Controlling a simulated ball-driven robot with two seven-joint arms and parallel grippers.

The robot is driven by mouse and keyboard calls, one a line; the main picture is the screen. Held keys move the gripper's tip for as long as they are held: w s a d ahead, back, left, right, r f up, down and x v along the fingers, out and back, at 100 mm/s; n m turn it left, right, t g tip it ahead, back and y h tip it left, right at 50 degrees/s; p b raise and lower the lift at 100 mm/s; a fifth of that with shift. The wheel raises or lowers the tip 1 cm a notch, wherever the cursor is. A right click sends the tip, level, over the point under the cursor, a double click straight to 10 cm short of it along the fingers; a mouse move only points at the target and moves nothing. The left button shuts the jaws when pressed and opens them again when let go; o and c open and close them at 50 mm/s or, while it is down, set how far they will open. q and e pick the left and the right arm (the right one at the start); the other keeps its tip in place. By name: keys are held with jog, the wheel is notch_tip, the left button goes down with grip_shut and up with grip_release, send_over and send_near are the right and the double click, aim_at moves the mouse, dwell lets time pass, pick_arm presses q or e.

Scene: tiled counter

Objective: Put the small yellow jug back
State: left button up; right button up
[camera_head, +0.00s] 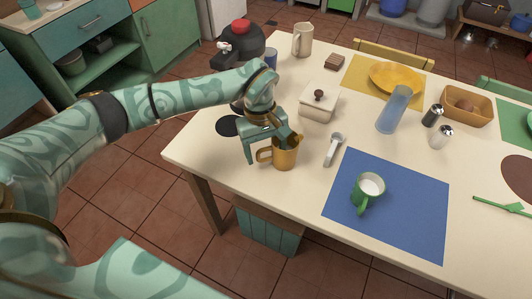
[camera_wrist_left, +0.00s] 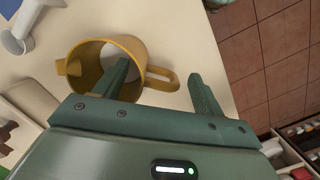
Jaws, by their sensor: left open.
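The small yellow jug (camera_head: 286,157) stands upright near the table's front left edge in the head view, its handle toward the left. It also shows in the left wrist view (camera_wrist_left: 75,69), open top facing the camera, whitish inside. My left gripper (camera_head: 268,148) is open at the jug. In the left wrist view my left gripper (camera_wrist_left: 163,88) has one finger over or inside the jug's mouth and the other beyond the handle. The handle lies between the fingers. I cannot tell whether the fingers touch it. My right gripper is not in view.
A blue mat (camera_head: 410,220) bears a green mug (camera_head: 367,193). A lidded white pot (camera_head: 319,103) stands behind the jug, and a black disc (camera_head: 228,126) lies left of it. A blue glass (camera_head: 393,109) stands farther right.

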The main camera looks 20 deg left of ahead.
pick_arm(q)
notch_tip(320, 180, up, 10)
jog(key=a+p, duration=0.1)
jog(key=p, duration=0.1)
jog(key=shift+w+a, duration=0.25)
jog(key=shift+w, duration=0.15)
jog(key=shift+f, duration=0.1)
